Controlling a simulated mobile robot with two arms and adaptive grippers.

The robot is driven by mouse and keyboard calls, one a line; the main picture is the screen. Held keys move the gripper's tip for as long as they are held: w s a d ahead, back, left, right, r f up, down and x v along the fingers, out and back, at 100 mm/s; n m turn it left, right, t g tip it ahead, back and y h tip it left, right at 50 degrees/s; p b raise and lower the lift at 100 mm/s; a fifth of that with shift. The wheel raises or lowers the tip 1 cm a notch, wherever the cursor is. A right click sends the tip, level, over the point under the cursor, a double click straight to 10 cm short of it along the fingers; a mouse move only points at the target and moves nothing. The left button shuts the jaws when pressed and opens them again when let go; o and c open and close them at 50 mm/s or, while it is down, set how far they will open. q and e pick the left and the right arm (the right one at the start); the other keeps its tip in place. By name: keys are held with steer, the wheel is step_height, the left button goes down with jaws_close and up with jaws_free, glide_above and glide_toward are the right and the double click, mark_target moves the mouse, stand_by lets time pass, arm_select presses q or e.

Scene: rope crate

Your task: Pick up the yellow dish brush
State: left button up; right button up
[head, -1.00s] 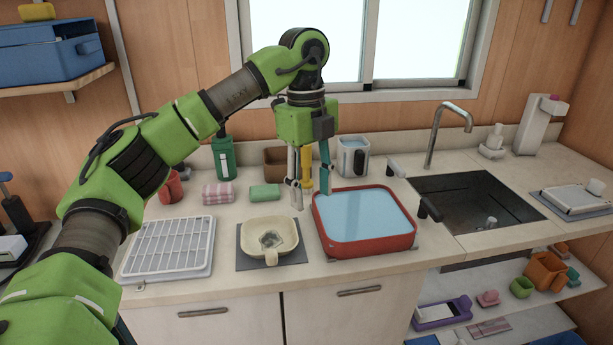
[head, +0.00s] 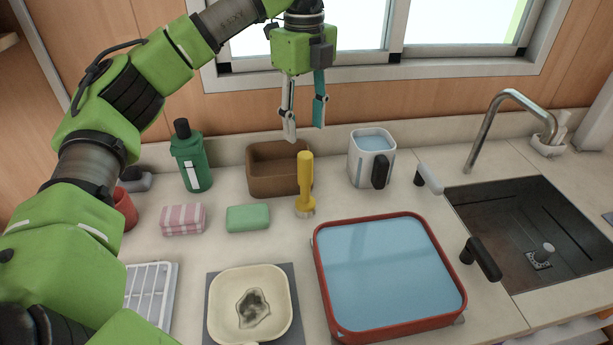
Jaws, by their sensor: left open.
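The yellow dish brush (head: 305,182) stands upright on the counter, its pale head down, in front of the brown box and behind the red basin. My left gripper (head: 304,132) is open and empty, pointing down. In the picture its fingertips lie just above the top of the brush handle, apart from it; how far apart in depth I cannot tell. The right gripper is not in view.
A brown box (head: 265,183), a white pitcher (head: 362,168) and a green bottle (head: 186,165) stand behind. A green sponge (head: 248,218) lies left of the brush. The water-filled red basin (head: 322,292) is in front; the sink (head: 490,215) is right.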

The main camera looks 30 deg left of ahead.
mark_target(305, 156)
arm_select(q)
steer(key=shift+w+a, duration=0.1)
steer(key=shift+w, duration=0.1)
step_height(305, 156, down, 4)
steer(key=shift+s+r+b, duration=0.15)
steer(key=shift+r+b, duration=0.05)
steer(key=shift+b, duration=0.2)
step_height(305, 156, down, 4)
steer(key=shift+r, duration=0.15)
steer(key=shift+f, duration=0.85)
steer(key=f, duration=0.1)
steer(key=f+p, duration=0.1)
steer(key=f, duration=0.1)
steer(key=shift+w+f, duration=0.3)
steer(key=shift+f, duration=0.4)
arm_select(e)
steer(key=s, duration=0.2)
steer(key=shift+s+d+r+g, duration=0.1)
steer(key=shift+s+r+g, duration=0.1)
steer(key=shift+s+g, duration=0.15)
